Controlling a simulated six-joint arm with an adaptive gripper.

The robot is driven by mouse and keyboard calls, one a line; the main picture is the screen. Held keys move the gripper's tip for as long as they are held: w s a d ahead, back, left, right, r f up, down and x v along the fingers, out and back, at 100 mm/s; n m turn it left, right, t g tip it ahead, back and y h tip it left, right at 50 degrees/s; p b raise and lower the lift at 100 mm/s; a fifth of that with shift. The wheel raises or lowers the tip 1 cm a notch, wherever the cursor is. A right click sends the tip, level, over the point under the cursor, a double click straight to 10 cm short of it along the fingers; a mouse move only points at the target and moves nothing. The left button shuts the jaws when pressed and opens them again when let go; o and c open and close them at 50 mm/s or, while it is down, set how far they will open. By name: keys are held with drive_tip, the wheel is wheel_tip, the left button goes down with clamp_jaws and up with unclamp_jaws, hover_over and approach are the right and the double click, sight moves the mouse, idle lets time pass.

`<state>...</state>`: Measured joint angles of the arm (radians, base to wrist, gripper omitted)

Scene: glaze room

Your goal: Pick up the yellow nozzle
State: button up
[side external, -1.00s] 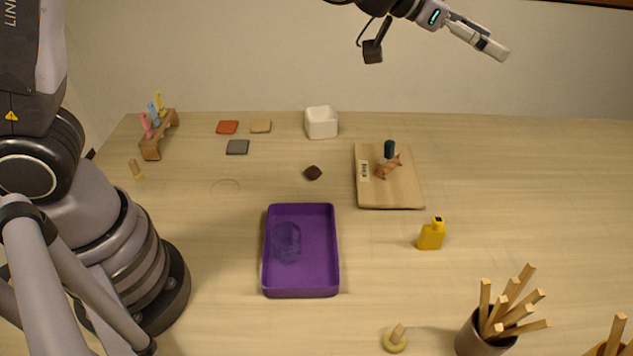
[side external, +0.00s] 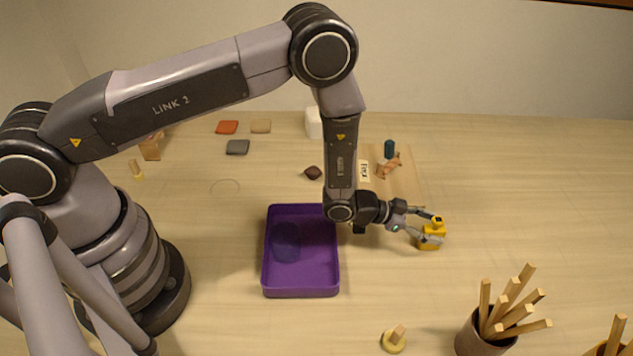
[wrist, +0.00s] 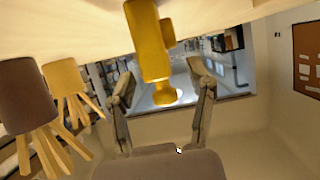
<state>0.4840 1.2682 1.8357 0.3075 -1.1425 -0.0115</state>
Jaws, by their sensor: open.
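The yellow nozzle (side external: 432,231), a blocky body with a narrower top and a dark mark, stands on the table right of the purple tray. My gripper (side external: 426,228) has come down to it from the left, its fingers open around it. In the wrist view the nozzle (wrist: 151,45) shows between the spread fingers of my gripper (wrist: 161,68), with its flared end toward the palm. I cannot tell whether either finger touches it.
The purple tray (side external: 331,285) is below my forearm. A cup of wooden sticks (side external: 480,340) and a yellow ring with a peg (side external: 394,340) stand in front. A wooden board (side external: 408,180) with a brown figure (side external: 387,167) lies behind.

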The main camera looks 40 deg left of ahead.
sight(435, 228)
drive_tip(key=shift+x, duration=1.75)
clamp_jaws()
